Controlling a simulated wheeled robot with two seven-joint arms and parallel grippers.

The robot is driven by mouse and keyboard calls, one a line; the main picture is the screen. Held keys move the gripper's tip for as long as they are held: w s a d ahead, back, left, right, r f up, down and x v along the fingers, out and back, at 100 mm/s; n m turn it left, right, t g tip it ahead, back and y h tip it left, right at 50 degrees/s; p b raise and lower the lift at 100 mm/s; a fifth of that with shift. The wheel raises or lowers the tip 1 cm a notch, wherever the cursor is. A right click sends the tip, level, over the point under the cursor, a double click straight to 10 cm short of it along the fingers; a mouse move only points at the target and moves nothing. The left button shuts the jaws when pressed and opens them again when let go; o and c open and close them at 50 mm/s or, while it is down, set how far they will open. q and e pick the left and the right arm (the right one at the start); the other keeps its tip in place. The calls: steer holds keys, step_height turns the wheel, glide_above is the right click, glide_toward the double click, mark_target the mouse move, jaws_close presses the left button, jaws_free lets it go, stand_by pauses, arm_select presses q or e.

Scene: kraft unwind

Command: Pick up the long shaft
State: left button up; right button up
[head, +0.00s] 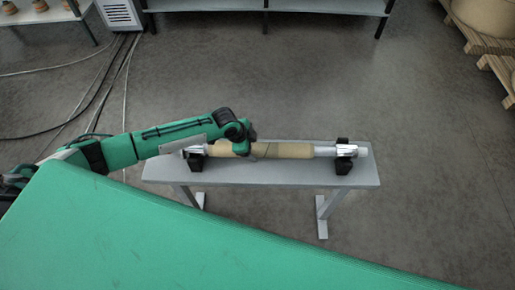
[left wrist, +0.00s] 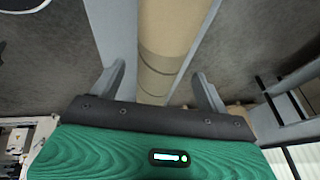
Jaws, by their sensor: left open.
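The long shaft (head: 325,151) lies level across a grey bench (head: 260,175), its silver ends resting in two black supports. A tan kraft-coloured sleeve (head: 285,151) covers its middle. My left gripper (head: 241,149) is over the left part of the sleeve; the arm hides part of the shaft there. In the left wrist view my gripper (left wrist: 160,83) is open, with one grey finger on each side of the tan sleeve (left wrist: 165,45). I cannot tell whether the fingers touch it. My right gripper is in neither view.
The black supports (head: 343,167) stand near the bench ends. A grey rack (head: 265,5) is at the back, and a roll on a wooden pallet (head: 475,40) is at the top right. Cables (head: 100,90) lie on the floor at left. The floor behind the bench is clear.

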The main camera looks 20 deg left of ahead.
mark_target(255, 146)
arm_select(q)
steer(key=shift+d+f+p, duration=0.2)
steer(key=shift+f+p, duration=0.05)
steer(key=shift+p, duration=0.05)
steer(key=p+x, duration=0.1)
steer(key=x, duration=0.2)
steer(key=shift+w+d+f+p, duration=0.2)
steer(key=shift+w+f+p, duration=0.1)
steer(key=shift+f, duration=0.35)
steer(key=shift+s, duration=0.1)
steer(key=c, duration=1.3)
steer(key=shift+r, duration=0.15)
steer(key=shift+c, duration=0.8)
steer(key=shift+r, duration=0.1)
